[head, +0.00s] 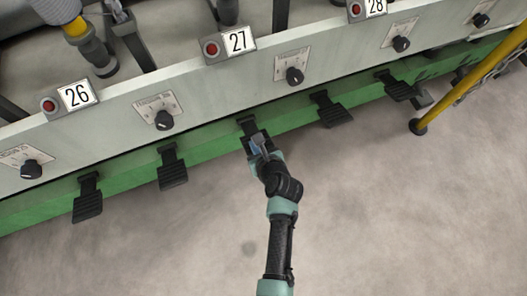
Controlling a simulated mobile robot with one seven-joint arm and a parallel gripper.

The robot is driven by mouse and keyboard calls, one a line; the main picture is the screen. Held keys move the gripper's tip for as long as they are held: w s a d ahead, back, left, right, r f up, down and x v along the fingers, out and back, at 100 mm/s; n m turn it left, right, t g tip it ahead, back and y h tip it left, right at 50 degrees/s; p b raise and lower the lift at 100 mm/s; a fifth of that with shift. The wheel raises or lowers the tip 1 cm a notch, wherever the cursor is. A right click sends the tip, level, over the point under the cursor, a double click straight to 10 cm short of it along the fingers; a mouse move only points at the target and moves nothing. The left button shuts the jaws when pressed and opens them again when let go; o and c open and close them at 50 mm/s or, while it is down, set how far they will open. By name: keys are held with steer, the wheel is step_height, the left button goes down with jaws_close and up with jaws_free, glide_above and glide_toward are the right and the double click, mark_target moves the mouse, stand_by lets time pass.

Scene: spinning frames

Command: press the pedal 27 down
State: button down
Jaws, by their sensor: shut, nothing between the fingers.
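The label 27 (237,41) is on the pale machine panel, with a red button beside it. The black pedal below it (248,127) sticks out from the green base rail; I take it as pedal 27. My gripper (257,142) is at the pedal's front part and hides much of its tread. The gripper is shut and empty. I cannot tell whether it touches the pedal, or whether the pedal is pressed down.
Similar black pedals flank it, one to the left (172,168) and one to the right (331,109). Knobs (295,76) line the panel above. A yellow post (468,80) with a chain stands at the right. The grey floor (400,210) in front is clear.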

steer(key=shift+f+b, duration=1.9)
steer(key=shift+f, duration=0.95)
steer(key=s+d+r+p, duration=0.2)
steer(key=s+r+p, duration=0.1)
steer(key=s+p, duration=0.2)
steer(key=shift+s+d+r+p, duration=0.15)
steer(key=shift+s+r+p, duration=0.25)
steer(key=shift+s, duration=0.7)
